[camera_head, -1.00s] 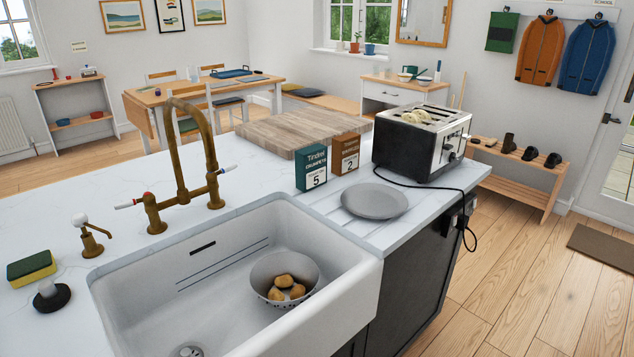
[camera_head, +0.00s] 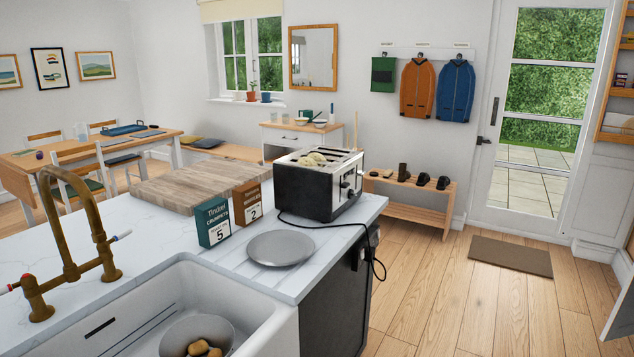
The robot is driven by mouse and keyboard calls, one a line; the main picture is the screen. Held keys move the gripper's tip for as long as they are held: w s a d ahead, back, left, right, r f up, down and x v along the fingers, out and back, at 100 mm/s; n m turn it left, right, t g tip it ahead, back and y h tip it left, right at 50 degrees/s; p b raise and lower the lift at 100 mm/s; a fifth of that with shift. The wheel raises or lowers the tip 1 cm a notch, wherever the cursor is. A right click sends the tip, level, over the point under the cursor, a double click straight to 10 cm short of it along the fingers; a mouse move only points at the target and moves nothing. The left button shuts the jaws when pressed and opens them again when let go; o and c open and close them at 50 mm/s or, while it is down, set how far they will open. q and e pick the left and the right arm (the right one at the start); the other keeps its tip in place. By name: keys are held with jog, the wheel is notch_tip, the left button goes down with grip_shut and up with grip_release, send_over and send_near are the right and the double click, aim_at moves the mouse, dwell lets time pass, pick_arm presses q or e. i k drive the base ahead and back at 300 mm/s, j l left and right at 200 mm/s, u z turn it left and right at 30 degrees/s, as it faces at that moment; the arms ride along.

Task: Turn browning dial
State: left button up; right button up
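The toaster (camera_head: 310,188) is black and silver and stands upright near the right end of the white counter. Pale bread pieces (camera_head: 313,159) show in its top slots. Its control end faces right, with dark knobs (camera_head: 347,186) seen at a slant. I cannot tell which knob is the browning dial or how it is set. A black cord runs from the toaster over the counter edge to a socket (camera_head: 366,245) on the counter's end. Neither of my grippers is in view.
A grey plate (camera_head: 281,248), a green box (camera_head: 213,222), a brown box (camera_head: 247,203) and a wooden board (camera_head: 185,187) lie near the toaster. The sink (camera_head: 180,290) and brass tap (camera_head: 75,250) are at left. Wooden floor (camera_head: 440,290) right of the counter is clear.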

aim_at(350, 192)
jog(key=i+l+z, duration=0.6)
jog(key=i, duration=0.2)
jog(key=i+l+z, duration=0.15)
jog(key=i+z, duration=0.45)
jog(key=i, duration=0.25)
jog(key=i+l+u, duration=0.2)
jog(key=i, duration=0.25)
jog(key=i+u, duration=0.2)
jog(key=i, duration=0.25)
jog(key=i+l+u, duration=0.15)
jog(key=u, duration=0.35)
jog(key=i+l+u, duration=0.25)
jog(key=u, duration=0.25)
jog(key=i+l+u, duration=0.25)
jog(key=u, duration=0.2)
jog(key=i+l+u, duration=0.15)
jog(key=l+u, duration=1.25)
jog(key=l, duration=0.15)
